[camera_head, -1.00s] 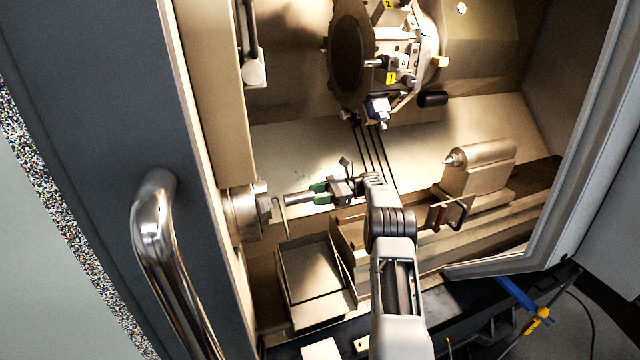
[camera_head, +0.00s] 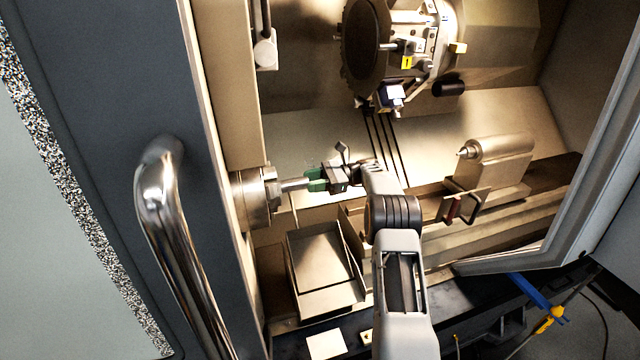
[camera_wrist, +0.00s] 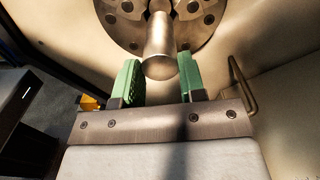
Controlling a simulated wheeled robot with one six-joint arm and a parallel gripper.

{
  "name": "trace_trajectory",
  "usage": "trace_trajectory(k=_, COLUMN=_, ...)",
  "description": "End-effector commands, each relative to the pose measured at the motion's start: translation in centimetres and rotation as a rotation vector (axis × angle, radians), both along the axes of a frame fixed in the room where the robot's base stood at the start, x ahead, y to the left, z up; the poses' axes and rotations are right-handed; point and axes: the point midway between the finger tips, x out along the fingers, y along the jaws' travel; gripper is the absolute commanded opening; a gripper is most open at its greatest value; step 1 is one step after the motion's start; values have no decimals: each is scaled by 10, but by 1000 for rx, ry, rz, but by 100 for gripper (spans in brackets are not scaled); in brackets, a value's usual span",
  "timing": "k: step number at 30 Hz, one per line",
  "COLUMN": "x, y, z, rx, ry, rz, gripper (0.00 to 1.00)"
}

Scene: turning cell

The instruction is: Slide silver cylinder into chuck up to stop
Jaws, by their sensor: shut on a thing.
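The silver cylinder (camera_head: 293,184) lies roughly level, pointing left at the chuck, and also shows in the wrist view (camera_wrist: 158,58). My gripper (camera_head: 315,181) is shut on its right part with green fingers, which flank it in the wrist view (camera_wrist: 158,70). The chuck (camera_head: 254,197) is a round metal body at the left wall of the machine; its face with bolt holes fills the top of the wrist view (camera_wrist: 196,22). The cylinder's left end meets the chuck's middle. How deep it sits, and the stop inside, are hidden.
A metal tray (camera_head: 323,262) stands below the cylinder. The tool turret (camera_head: 416,62) is above, and the tailstock (camera_head: 495,160) with its pointed centre is at right. The open door's handle (camera_head: 158,215) stands at left. A bent rod (camera_wrist: 238,88) is right of my gripper in the wrist view.

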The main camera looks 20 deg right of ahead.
Motion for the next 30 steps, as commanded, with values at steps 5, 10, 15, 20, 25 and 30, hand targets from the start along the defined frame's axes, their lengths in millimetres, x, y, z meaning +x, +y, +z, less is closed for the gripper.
trace_trajectory(k=5, x=0, y=14, z=-2, rx=0, ry=-2, rz=1, gripper=0)
trace_trajectory(k=10, x=0, y=26, z=-2, rx=0, ry=-2, rz=1, gripper=0)
trace_trajectory(k=15, x=0, y=35, z=0, rx=0, ry=-1, rz=1, gripper=0)
trace_trajectory(k=20, x=0, y=41, z=-1, rx=1, ry=-1, rz=1, gripper=0)
trace_trajectory(k=25, x=0, y=44, z=-2, rx=0, ry=-1, rz=0, gripper=0)
trace_trajectory(k=30, x=0, y=46, z=-2, rx=0, ry=-1, rz=0, gripper=0)
